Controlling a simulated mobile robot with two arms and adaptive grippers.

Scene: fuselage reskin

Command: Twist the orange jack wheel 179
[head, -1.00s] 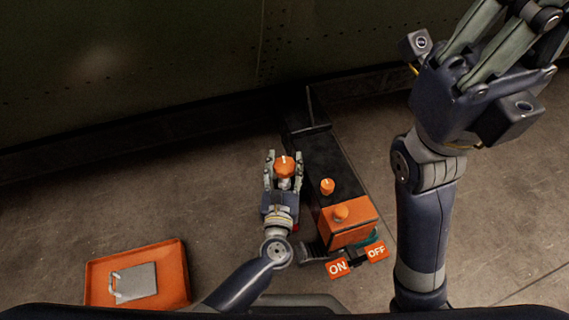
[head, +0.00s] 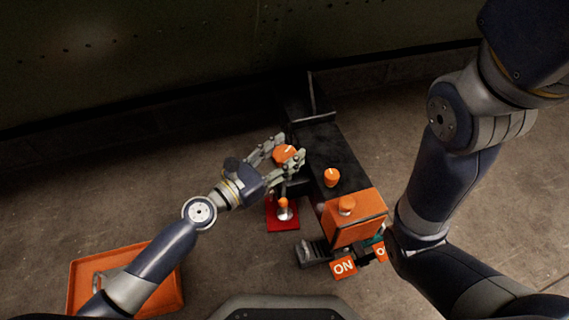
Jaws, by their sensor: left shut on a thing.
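The orange jack wheel (head: 284,155) has a pale mark on top, which points to the upper right. My left gripper (head: 286,156) comes in from the left and is shut on the wheel, with fingers on either side of it. Below the wheel, a red base plate (head: 283,225) on the floor carries a silver post with a small orange part (head: 283,203). The stretch between that part and the wheel is largely hidden by a finger. My right arm rises along the right side; its gripper fingers are out of the picture.
A dark bench-like unit (head: 335,150) stands right beside the wheel, with an orange knob (head: 332,177) and an orange box (head: 357,222). An ON sign (head: 343,267) sits at its front. An orange tray (head: 165,285) lies lower left.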

